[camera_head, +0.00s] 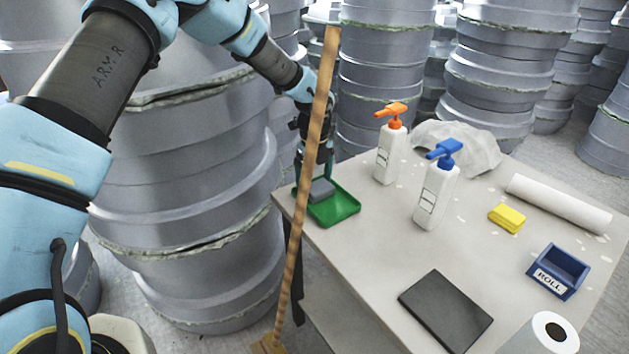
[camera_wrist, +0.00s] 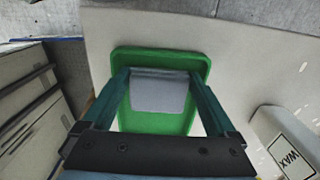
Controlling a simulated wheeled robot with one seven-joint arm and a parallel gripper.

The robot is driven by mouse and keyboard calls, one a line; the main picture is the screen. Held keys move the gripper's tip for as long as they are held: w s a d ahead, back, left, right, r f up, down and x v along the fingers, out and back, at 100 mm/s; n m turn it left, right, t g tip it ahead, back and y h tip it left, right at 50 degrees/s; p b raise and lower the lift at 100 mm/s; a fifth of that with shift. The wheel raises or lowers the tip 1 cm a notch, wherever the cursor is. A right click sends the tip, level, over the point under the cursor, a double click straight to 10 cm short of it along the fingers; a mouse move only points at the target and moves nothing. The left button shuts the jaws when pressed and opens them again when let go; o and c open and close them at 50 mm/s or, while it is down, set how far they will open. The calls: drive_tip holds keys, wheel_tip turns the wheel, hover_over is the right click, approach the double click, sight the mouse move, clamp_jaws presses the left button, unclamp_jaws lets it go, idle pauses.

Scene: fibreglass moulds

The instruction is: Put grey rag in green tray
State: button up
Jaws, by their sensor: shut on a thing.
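The grey rag (camera_head: 321,190) is a small folded grey block at the left part of the green tray (camera_head: 345,208), which lies near the table's left corner. In the wrist view the rag (camera_wrist: 158,92) sits between the two fingers of my gripper (camera_wrist: 158,82), over the green tray (camera_wrist: 160,53). My gripper is shut on the rag, pointing down at the tray. In the head view my gripper (camera_head: 317,178) is partly hidden by a wooden pole. I cannot tell whether the rag touches the tray floor.
A wooden pole (camera_head: 310,170) stands in front of the table's left edge. A white bottle with orange pump (camera_head: 387,150) and one with blue pump (camera_head: 436,195) stand right of the tray. A yellow sponge (camera_head: 506,218), blue box (camera_head: 558,272) and dark plate (camera_head: 445,310) lie farther right.

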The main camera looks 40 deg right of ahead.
sight(314, 182)
drive_tip(key=shift+f, duration=0.1)
drive_tip(key=o, duration=1.1)
wheel_tip(314, 182, up, 12)
drive_tip(key=shift+r+b, duration=0.15)
drive_tip(key=shift+b, duration=0.8)
